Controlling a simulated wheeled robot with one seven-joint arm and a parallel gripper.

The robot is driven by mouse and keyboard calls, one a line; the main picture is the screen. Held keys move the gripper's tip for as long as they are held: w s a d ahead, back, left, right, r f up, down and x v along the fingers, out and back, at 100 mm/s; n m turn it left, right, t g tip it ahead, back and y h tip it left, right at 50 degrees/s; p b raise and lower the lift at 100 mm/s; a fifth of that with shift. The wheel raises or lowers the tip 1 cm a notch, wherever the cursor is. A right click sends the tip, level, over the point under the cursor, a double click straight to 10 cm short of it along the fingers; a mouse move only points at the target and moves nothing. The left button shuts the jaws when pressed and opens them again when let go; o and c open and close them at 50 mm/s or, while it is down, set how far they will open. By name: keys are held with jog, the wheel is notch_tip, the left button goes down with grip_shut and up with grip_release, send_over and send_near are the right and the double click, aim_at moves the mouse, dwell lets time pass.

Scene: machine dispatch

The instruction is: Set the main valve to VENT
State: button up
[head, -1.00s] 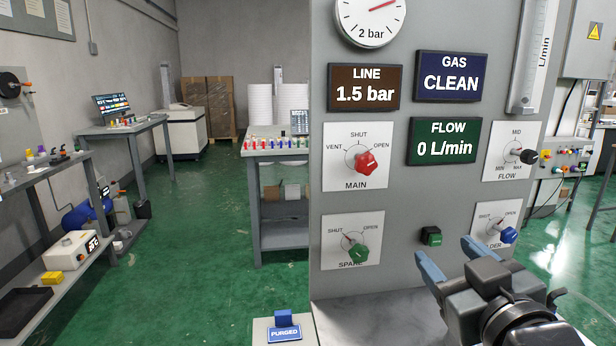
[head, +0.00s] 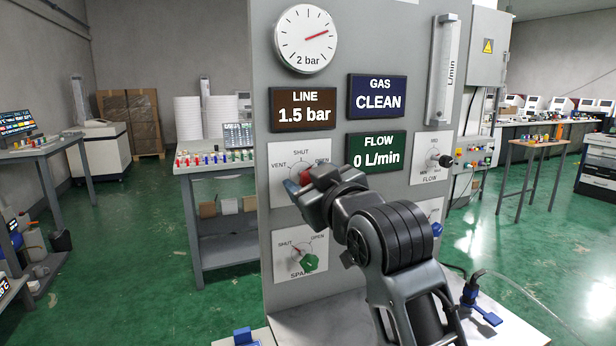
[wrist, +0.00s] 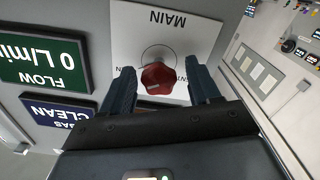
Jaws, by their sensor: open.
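The main valve is a red knob (head: 305,177) on a white plate (head: 281,160) marked VENT, SHUT, OPEN and MAIN. In the head view my gripper (head: 302,181) is in front of this plate and hides most of the knob and the word MAIN. In the wrist view, where the plate appears upside down, the red knob (wrist: 158,77) sits between the two blue fingers of my open gripper (wrist: 161,85). A gap shows on each side of the knob, so the fingers are not closed on it. I cannot tell which mark it points to.
Screens read LINE 1.5 bar (head: 303,109), GAS CLEAN (head: 377,96) and FLOW 0 L/min (head: 377,150). A green SPARE knob (head: 309,262) is below, and a black FLOW knob (head: 445,161) is to the right. A blue knob (head: 437,229) is partly behind my arm.

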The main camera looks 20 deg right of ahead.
jog(key=shift+w, duration=0.4)
jog(key=shift+c, duration=0.3)
jog(key=c, duration=1)
